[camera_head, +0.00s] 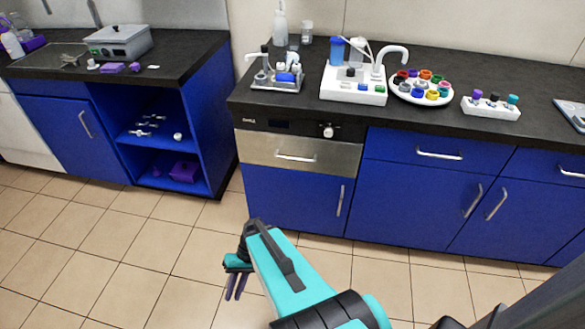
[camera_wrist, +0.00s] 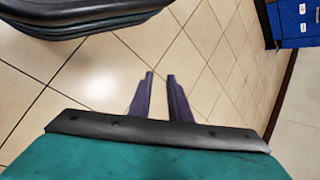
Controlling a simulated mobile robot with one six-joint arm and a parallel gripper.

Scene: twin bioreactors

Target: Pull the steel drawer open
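The steel drawer (camera_head: 297,153) is a brushed metal front with a horizontal bar handle (camera_head: 296,157), set below a dark control panel in the blue counter. It looks shut, flush with the cabinet. My gripper (camera_head: 236,287) hangs over the tiled floor in front of the counter, below and left of the drawer in the head view, apart from it. In the wrist view the two purple fingers (camera_wrist: 160,80) have a small gap between them and nothing in it. The drawer does not show in the wrist view.
Below the drawer is a blue cupboard door (camera_head: 290,200) with a vertical handle. A knob (camera_head: 327,131) sits just above the drawer. The black counter top (camera_head: 440,118) carries bottles, racks and a round tray of coloured caps (camera_head: 420,88). An open blue shelf unit (camera_head: 165,150) stands left; the floor between is clear.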

